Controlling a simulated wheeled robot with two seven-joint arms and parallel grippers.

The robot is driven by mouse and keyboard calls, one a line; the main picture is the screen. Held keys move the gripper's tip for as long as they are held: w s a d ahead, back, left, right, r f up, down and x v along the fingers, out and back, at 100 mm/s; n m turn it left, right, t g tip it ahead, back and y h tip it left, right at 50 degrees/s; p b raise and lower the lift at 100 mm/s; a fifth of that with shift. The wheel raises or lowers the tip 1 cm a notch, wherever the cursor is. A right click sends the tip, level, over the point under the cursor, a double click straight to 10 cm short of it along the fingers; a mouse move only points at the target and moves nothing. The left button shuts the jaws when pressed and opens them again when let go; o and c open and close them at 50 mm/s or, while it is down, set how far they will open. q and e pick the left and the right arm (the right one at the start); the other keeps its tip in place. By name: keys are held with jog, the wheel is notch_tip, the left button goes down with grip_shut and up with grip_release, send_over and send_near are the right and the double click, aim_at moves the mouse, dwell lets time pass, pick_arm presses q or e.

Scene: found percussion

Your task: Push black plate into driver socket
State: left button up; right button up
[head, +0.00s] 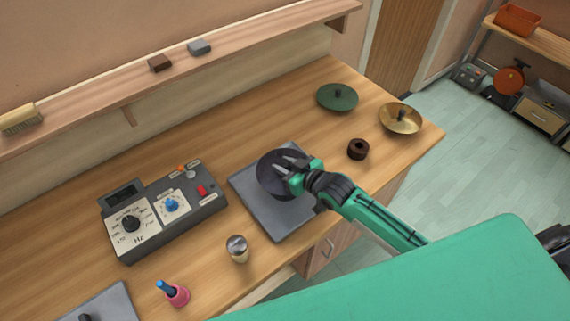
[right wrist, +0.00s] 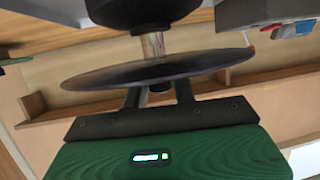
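The black plate (head: 268,181) is a dark round disc over the grey square driver base (head: 274,222) in the head view. My right gripper (head: 288,166) reaches over it from the right. In the right wrist view the plate (right wrist: 110,76) is seen nearly edge-on, with a shiny stem (right wrist: 152,44) between it and the black driver body (right wrist: 140,12). The fingers of my right gripper (right wrist: 159,92) stand on either side of the plate's small dark knob and appear shut on it. The socket is hidden; I cannot tell how deep the plate sits. My left gripper is not visible.
A control box (head: 160,212) with dials stands left of the driver. A metal cup (head: 237,248) and a pink-based item (head: 175,293) are in front. A dark ring (head: 358,149), a green plate (head: 338,97) and a brass plate (head: 400,119) lie to the right. A shelf (head: 100,100) runs behind.

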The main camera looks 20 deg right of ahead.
jog(key=o, duration=0.4)
jog(key=shift+c, duration=0.2)
jog(key=shift+s+d, duration=0.2)
jog(key=shift+s, duration=0.1)
jog(key=b+v, duration=0.4)
jog(key=v, duration=0.9)
jog(key=shift+r, duration=0.1)
